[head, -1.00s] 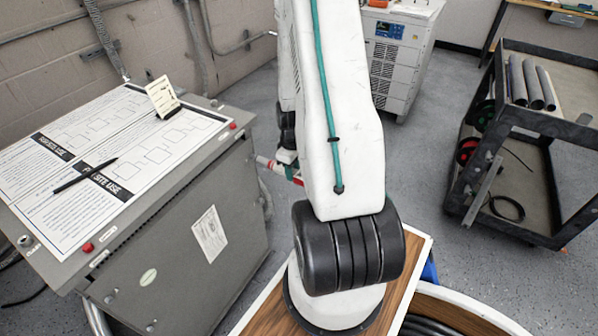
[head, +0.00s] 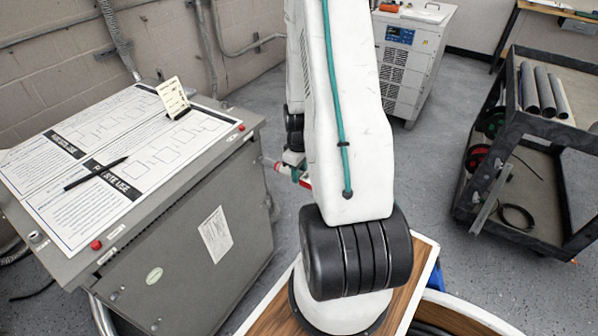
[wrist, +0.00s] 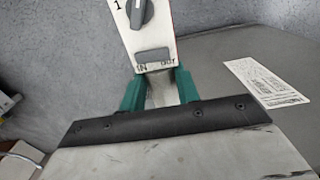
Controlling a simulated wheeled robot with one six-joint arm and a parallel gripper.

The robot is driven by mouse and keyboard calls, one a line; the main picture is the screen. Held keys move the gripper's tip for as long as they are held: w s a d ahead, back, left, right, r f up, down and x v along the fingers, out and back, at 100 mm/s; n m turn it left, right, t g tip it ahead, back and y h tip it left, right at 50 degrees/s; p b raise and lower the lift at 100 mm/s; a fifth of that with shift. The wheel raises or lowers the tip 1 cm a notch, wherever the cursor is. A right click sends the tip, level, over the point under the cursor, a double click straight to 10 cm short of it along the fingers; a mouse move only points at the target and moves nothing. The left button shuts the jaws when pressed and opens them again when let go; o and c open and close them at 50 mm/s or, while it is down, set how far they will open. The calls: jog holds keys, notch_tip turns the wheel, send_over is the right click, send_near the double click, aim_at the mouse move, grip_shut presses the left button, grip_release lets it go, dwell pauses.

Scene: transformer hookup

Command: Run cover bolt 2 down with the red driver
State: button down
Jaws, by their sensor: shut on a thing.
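My gripper (wrist: 160,90) has teal fingers and is shut on the red driver (wrist: 152,42). The driver shows a white face with a grey dial, a "1" and IN/OUT marks, with thin red edges; its tip is out of the wrist view. In the head view the driver (head: 269,163) shows partly behind my arm, right of the grey cabinet (head: 190,262) and apart from it. The cabinet's top has a red round head (head: 96,244) at the near corner and another red round head (head: 240,127) at the far right. I cannot tell which is cover bolt 2.
Printed sheets (head: 110,150), a black pen (head: 95,174) and a standing cream card (head: 173,98) are on the cabinet top. A dark cart (head: 512,133) with grey tubes stands at the right. A white unit (head: 410,70) stands behind. Grey floor lies between them.

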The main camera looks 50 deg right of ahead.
jog(key=shift+w, duration=1.55)
dwell(3.5)
jog(key=shift+s, duration=0.1)
dwell(0.4)
jog(key=shift+s+d, duration=0.1)
jog(key=shift+s, duration=2.1)
